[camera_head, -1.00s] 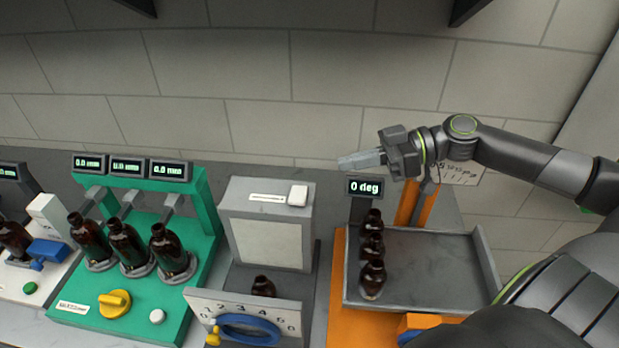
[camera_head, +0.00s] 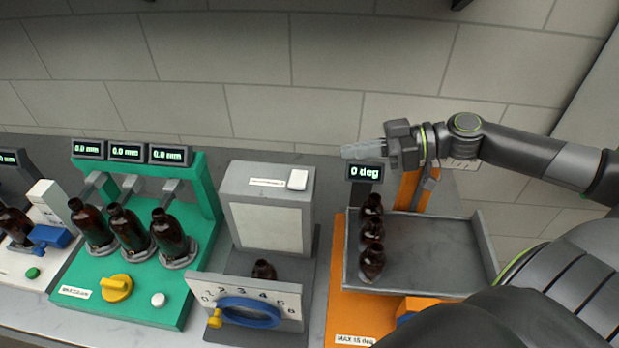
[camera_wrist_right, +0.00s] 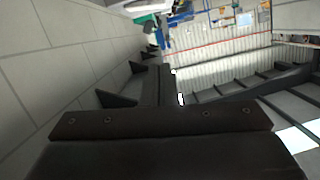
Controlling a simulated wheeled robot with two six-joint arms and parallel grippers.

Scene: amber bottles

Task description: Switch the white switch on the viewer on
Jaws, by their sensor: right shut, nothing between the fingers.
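The viewer (camera_head: 266,180) is a grey box with a pale screen panel, standing at the middle of the bench in the head view. The white switch (camera_head: 298,179) sits on the right of its top face, beside a white label. A small amber bottle (camera_head: 263,271) stands in front of the screen. My right gripper (camera_head: 347,151) is shut and empty, its fingers pointing left. It is up and to the right of the switch, apart from it, above the "0 deg" display. In the right wrist view the dark gripper body fills the bottom; the switch is not recognisable there. My left gripper is not in view.
An orange station with a grey tilting tray (camera_head: 430,250) and several amber bottles is at the right, below my right arm. A "0 deg" display (camera_head: 364,171) stands under my fingers. A green station (camera_head: 130,260) with bottles and gauges is left of the viewer.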

